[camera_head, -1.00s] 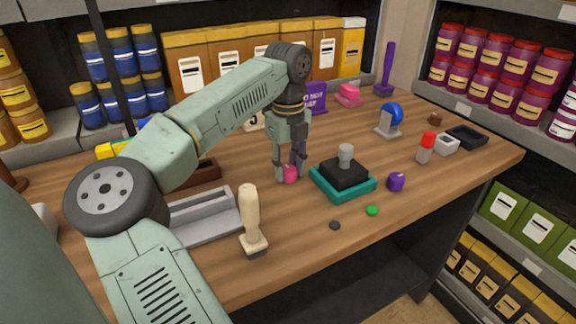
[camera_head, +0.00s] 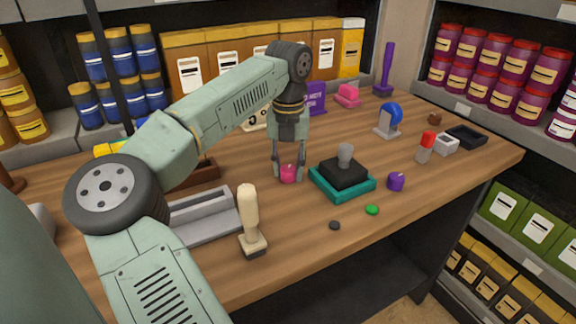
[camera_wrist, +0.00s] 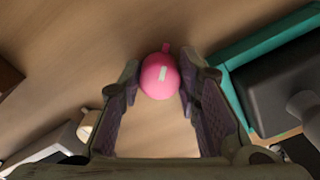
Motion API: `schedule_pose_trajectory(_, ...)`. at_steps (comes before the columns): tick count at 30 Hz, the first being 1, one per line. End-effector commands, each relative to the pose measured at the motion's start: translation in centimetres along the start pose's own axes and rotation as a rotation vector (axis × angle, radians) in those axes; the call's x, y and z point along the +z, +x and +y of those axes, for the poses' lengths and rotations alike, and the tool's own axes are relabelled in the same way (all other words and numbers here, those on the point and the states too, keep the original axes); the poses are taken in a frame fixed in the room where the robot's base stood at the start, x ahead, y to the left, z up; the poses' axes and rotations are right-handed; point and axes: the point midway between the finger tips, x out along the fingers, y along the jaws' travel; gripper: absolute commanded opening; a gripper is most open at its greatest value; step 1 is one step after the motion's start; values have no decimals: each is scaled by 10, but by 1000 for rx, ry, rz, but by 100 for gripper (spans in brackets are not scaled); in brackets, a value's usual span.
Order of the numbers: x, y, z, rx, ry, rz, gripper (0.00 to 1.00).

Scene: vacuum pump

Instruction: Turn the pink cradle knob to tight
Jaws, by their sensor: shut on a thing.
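The pink knob (camera_head: 289,174) sits on the wooden table left of the teal-based block. It is round, with a small pointer nub and a pale mark on its top, as the wrist view (camera_wrist: 160,77) shows. My gripper (camera_head: 288,170) points straight down over it. Its two fingers are on either side of the knob and shut on it. In the wrist view the nub points up and slightly right. Whatever is under the knob is hidden, and I see no marking for tight.
A teal base (camera_head: 325,188) with a black block stands close right of my gripper. A purple knob (camera_head: 396,181), a green disc (camera_head: 372,210) and a dark disc (camera_head: 335,225) lie farther right and in front. A grey tray (camera_head: 205,232) and a cream-handled stamp (camera_head: 250,215) stand front left.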

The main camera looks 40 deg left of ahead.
Motion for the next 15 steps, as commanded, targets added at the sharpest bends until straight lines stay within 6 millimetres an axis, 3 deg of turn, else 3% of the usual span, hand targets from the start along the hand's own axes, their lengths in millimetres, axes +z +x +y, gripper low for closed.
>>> schedule_pose_trajectory(15, 0, -1, -2, 0, 477, -4, 3)
